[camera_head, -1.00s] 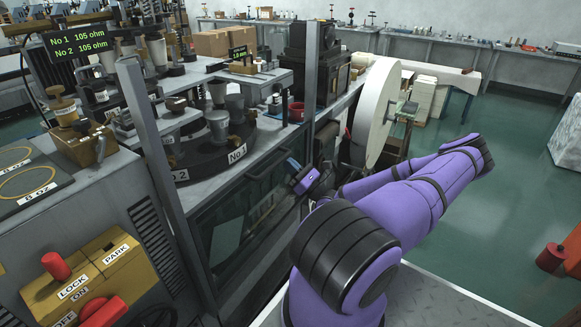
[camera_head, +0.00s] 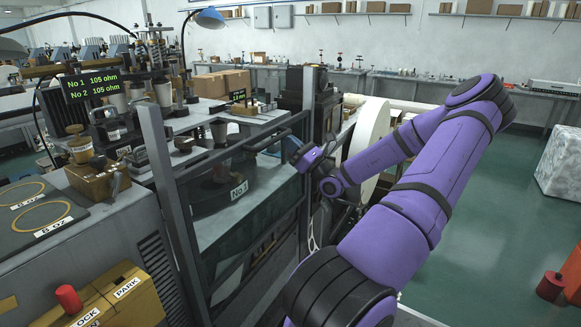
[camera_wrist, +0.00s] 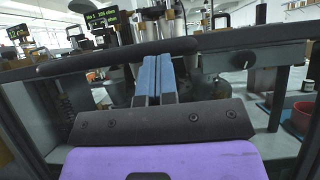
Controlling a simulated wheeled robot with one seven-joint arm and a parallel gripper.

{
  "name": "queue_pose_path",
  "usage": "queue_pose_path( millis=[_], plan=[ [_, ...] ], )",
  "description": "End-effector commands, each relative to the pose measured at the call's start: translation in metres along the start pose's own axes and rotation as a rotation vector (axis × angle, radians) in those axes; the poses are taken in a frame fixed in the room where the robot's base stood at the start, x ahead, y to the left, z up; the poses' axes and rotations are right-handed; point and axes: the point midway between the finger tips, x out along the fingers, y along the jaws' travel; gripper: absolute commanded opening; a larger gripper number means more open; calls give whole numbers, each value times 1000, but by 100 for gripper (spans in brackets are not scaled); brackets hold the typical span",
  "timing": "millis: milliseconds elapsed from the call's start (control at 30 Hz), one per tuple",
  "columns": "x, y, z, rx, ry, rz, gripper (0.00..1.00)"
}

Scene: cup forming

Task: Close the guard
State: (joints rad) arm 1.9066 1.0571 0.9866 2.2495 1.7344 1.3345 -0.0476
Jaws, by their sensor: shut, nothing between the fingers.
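The guard (camera_head: 232,150) is a clear panel in a dark frame between two grey posts on the machine front. Its dark top rail stands near the upper part of the posts, and the turntable with the "No.1" label (camera_head: 239,190) shows through the panel. My gripper (camera_head: 291,143) is shut and empty at the right part of the rail. In the wrist view the blue fingers (camera_wrist: 156,62) lie side by side, with their tips at the underside of the dark rail (camera_wrist: 95,63). I cannot tell for certain whether they touch it.
A grey post (camera_head: 160,180) stands left of the guard and another (camera_head: 306,130) right, close to my gripper. A yellow control box (camera_head: 110,300) with a red knob is at lower left. A large pale wheel (camera_head: 368,140) is behind my arm. The green floor at right is mostly open.

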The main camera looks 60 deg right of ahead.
Motion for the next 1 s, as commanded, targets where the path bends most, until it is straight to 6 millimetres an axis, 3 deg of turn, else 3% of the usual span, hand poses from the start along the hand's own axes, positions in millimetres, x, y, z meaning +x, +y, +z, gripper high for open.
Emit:
queue_pose_path(
  millis=[200,500,700,1000],
  plan=[
    [33,1,49,-8,1,5,0],
    [66,0,99,-5,1,2,0],
    [78,0,118,-4,0,2,0],
    [84,0,126,-2,-2,1,0]
  ],
)
